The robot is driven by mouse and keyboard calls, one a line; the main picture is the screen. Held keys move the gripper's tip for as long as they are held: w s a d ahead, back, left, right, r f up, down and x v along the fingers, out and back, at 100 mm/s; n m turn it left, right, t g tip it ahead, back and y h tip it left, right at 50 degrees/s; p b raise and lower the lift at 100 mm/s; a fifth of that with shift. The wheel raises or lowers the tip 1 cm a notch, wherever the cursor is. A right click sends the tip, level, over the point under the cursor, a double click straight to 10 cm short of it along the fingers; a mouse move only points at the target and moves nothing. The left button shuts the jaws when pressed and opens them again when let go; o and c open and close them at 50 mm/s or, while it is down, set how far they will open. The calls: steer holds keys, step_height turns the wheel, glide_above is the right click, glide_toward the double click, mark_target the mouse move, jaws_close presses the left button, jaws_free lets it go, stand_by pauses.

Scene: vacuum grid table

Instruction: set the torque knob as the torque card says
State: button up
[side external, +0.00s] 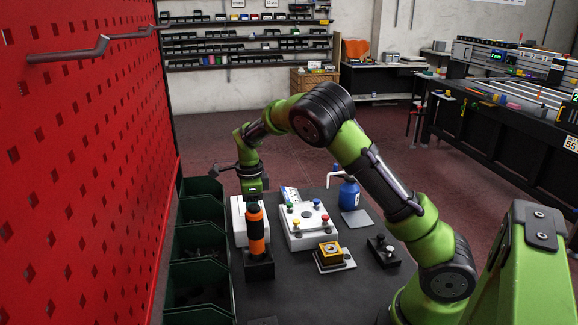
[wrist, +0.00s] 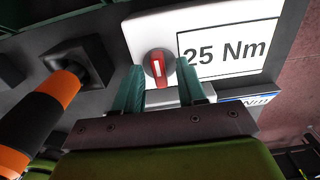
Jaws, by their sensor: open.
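In the wrist view the mark runs nearly up and down. The torque card (wrist: 228,48) beside it reads "25 Nm". My gripper (wrist: 160,72) is open, its teal fingers to the left and right of the knob in the picture; I cannot tell whether they touch it. In the side view my gripper (side external: 254,188) is low by the white panel (side external: 238,210), and the knob is hidden there.
An orange and black tool (side external: 256,232) stands upright in a black holder close to my gripper. A white box with coloured knobs (side external: 308,235), a yellow block (side external: 330,248), a black fixture (side external: 383,251) and a blue bottle (side external: 349,194) are to the right. Green bins (side external: 201,242) line the left edge.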

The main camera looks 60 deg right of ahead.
steer(key=shift+r, duration=0.1)
step_height(320, 180, up, 17)
stand_by(0.3)
